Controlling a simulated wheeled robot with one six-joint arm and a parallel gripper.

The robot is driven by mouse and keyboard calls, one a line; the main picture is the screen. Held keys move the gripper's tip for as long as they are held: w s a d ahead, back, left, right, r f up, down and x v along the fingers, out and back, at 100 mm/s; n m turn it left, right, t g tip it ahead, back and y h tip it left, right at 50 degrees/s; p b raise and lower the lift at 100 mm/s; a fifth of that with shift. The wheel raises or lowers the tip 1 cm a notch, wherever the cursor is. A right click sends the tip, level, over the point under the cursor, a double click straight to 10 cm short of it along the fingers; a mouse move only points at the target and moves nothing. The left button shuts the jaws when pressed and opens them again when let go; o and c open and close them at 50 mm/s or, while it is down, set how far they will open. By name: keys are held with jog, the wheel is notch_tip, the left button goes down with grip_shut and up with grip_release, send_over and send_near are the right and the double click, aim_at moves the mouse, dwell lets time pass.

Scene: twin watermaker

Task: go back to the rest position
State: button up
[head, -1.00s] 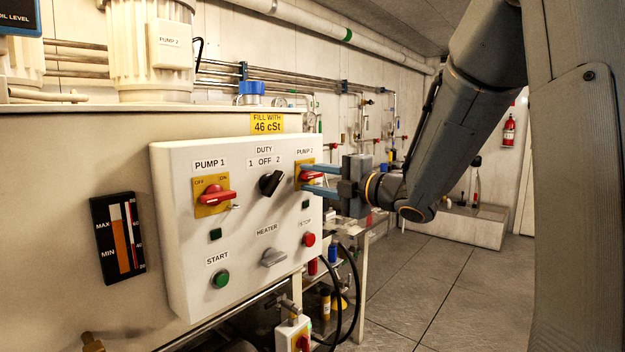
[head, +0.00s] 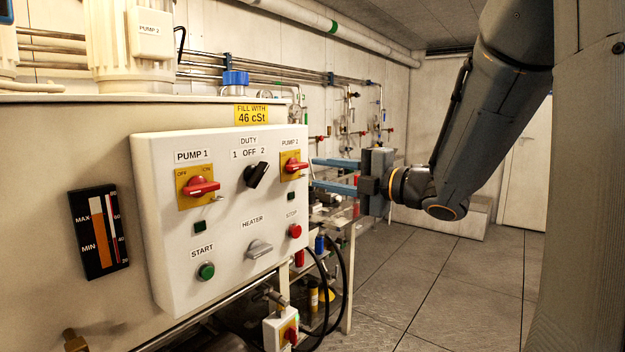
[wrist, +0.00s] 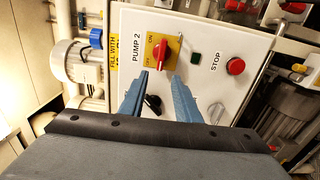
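My gripper (head: 337,174) is to the right of the white control panel, level with the red PUMP 2 switch (head: 294,166). Its two blue fingers are apart, with nothing between them, and a gap shows between the fingertips and the panel. In the wrist view the open fingers (wrist: 160,85) point at the panel near the PUMP 2 switch (wrist: 161,54). My arm rises from the gripper to the upper right.
The control panel (head: 225,228) carries the PUMP 1 switch (head: 202,187), the duty knob (head: 257,175), the heater knob (head: 259,249) and push buttons. A bench with bottles (head: 335,222) stands behind my gripper. Open floor (head: 425,290) lies to the right.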

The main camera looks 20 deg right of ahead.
jog(key=w+d+f+m+h+p, duration=0.2)
jog(key=d+f+m+h+p, duration=0.15)
jog(key=f+m+h, duration=0.55)
jog(key=s+f+m+g+h+p, duration=0.2)
jog(key=s+f+m+g, duration=0.3)
jog(key=s+f+m, duration=0.3)
jog(key=s+a+f+m+g, duration=0.2)
jog(key=s+m+g, duration=0.1)
jog(key=s, duration=0.4)
jog(key=s+a+f+m+g+p, duration=0.1)
jog(key=s+a+f+m+g, duration=0.1)
jog(key=s, duration=0.4)
jog(key=s+a+f+m+g+p, duration=0.1)
jog(key=s+a+f+m+g, duration=0.1)
jog(key=s, duration=0.5)
jog(key=a+m+g, duration=0.1)
jog(key=g, duration=0.1)
jog(key=shift+s+f+m+g, duration=0.3)
jog(key=shift+f, duration=0.05)
